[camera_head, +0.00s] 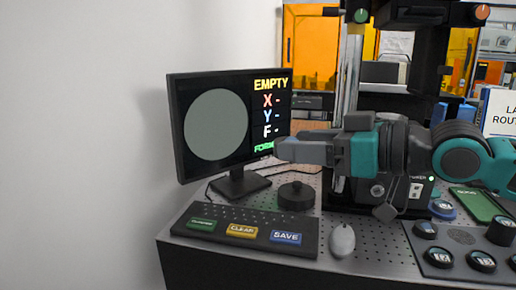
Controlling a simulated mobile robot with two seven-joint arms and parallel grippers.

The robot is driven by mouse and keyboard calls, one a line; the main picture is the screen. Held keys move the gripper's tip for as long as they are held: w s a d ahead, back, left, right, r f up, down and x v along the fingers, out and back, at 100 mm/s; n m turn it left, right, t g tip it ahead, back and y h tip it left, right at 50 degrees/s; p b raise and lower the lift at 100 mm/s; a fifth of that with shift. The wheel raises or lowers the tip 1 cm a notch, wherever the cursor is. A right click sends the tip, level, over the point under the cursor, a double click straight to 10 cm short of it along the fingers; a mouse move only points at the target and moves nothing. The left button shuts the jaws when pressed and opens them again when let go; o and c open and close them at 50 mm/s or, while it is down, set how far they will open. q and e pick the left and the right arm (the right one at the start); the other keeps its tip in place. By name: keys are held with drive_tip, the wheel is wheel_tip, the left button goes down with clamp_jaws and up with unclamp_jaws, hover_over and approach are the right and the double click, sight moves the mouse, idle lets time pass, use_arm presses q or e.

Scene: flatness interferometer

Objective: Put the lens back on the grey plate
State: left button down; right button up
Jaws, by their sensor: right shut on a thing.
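My right gripper (283,149) reaches in from the right, in front of the monitor's lower right corner. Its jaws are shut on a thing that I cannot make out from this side. The grey plate (459,274) lies at the lower right, partly cut off by the picture edge. Several round, dark-rimmed lenses (481,261) sit on it, some with number labels. A round speckled spot (461,237) on the plate has no lens on it. My left gripper is not in view.
The monitor (217,124) reads EMPTY. A panel (243,233) with CLEAR and SAVE keys, a pale mouse (342,240) and a black round piece (296,196) stand on the perforated bench. The black instrument (346,190) rises behind my right arm. A green-screened device (478,205) lies right.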

drive_tip(key=s+a+r+n+g+y, duration=0.1)
drive_tip(key=s+a+r+n+g, duration=0.15)
drive_tip(key=a, duration=0.35)
drive_tip(key=d+f+m+t+h, duration=0.3)
drive_tip(key=d+f+m+t, duration=0.15)
drive_tip(key=f, duration=0.55)
drive_tip(key=d+f+m+t+h, duration=0.3)
drive_tip(key=d+f, duration=0.2)
drive_tip(key=f, duration=0.5)
drive_tip(key=s+d+f+m+t+h+p, duration=0.1)
drive_tip(key=s+d+f+m+t+h, duration=0.1)
drive_tip(key=s+d+f+m+h, duration=0.2)
drive_tip(key=d+f+m+h, duration=0.2)
drive_tip(key=d+h, duration=0.2)
drive_tip(key=shift+d+f+m+t+h, duration=0.25)
drive_tip(key=shift+f+m+t+h, duration=0.05)
drive_tip(key=shift+f+h, duration=0.1)
drive_tip(key=shift+s+d+f, duration=0.1)
drive_tip(key=shift+s+f, duration=0.1)
drive_tip(key=shift+f, duration=0.35)
drive_tip(key=shift+s+f, duration=0.2)
drive_tip(key=shift+f, duration=0.35)
